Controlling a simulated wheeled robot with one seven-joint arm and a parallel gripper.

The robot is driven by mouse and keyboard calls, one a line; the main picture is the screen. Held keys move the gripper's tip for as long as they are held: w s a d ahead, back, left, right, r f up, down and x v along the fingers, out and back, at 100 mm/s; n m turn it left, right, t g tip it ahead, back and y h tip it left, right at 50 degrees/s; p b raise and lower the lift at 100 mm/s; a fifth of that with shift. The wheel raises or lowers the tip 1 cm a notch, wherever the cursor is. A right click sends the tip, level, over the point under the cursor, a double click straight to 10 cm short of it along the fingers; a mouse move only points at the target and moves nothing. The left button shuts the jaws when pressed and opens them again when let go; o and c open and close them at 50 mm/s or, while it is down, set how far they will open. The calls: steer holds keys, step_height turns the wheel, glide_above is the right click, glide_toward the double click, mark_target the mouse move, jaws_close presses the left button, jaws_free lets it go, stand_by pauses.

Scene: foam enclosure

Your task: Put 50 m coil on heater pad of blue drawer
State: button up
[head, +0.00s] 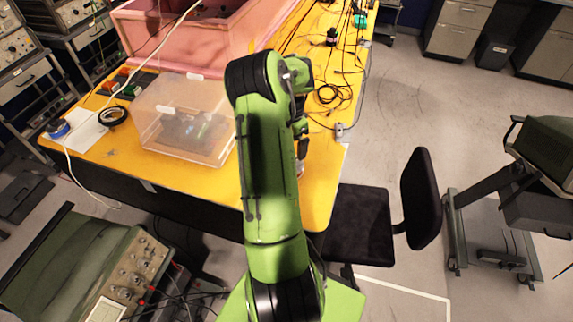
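My green arm reaches over the yellow table (322,190). I cannot pick out a coil marked 50 m, a heater pad or a blue drawer. A loose loop of black cable (349,95) lies on the table to the right of the arm. A black ring-shaped roll (113,115) and a small blue roll (57,128) lie at the table's left end.
A clear plastic box (184,125) stands left of my arm, before the pink foam enclosure (185,33). Cables cross the table's right side. A black chair (372,220) stands at the right edge, an instrument cart (500,215) farther right.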

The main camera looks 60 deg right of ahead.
steer(key=f, duration=0.5)
steer(key=f+p, duration=0.1)
steer(key=f, duration=0.4)
steer(key=shift+d+f, duration=0.2)
steer(key=shift+f, duration=0.05)
steer(key=shift+d+f, duration=0.1)
steer(key=shift+f, duration=0.1)
steer(key=shift+r, duration=0.1)
steer(key=c, duration=1)
